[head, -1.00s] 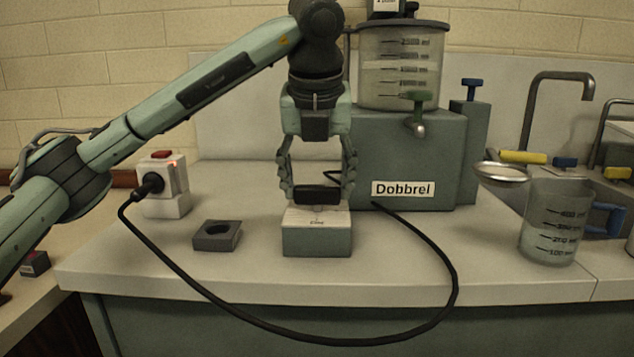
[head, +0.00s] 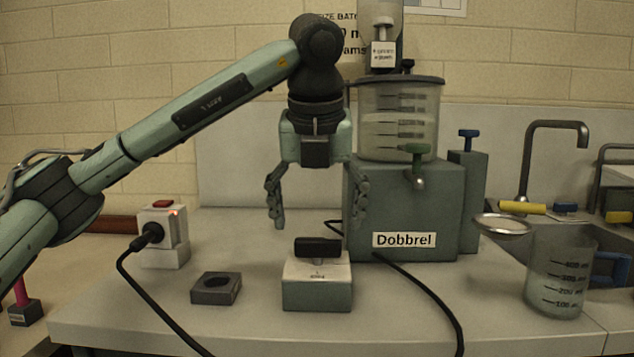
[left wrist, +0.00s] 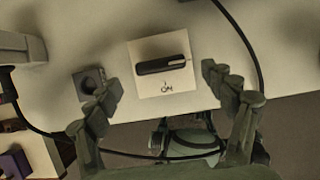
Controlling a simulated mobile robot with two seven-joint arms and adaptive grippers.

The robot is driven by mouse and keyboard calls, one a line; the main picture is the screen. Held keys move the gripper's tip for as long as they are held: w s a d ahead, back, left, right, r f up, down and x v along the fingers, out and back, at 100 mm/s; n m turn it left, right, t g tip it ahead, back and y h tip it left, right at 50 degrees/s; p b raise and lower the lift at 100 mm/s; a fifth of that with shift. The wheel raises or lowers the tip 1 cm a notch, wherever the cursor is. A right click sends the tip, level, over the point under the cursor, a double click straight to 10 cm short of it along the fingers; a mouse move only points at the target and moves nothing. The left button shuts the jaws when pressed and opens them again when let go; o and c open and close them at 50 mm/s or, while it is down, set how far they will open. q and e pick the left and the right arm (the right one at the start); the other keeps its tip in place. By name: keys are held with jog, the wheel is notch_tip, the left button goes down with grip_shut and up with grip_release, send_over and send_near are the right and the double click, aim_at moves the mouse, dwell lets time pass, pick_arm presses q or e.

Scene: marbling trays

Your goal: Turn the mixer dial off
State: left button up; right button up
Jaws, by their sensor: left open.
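The dial is a black bar knob (head: 318,247) on a white-topped green box (head: 317,293) standing on the bench. In the head view the bar lies roughly left to right. In the left wrist view the knob (left wrist: 163,66) is slightly tilted, with a small mark and lettering that seems to read ON beside it. My left gripper (head: 320,222) is open and empty above the knob, its fingers spread wider than the bar and apart from it. In the left wrist view the fingertips (left wrist: 160,80) stand either side of the dial box. My right gripper is out of view.
The grey mixer labelled Dobbrel (head: 404,205) stands close behind and right of the dial. A grey block with a hole (head: 205,294) is to the left. A socket box (head: 165,255) with a lit red switch and black cable is further left. A measuring jug (head: 560,270) is right.

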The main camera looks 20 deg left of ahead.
pick_arm(q)
jog(key=v, duration=0.8)
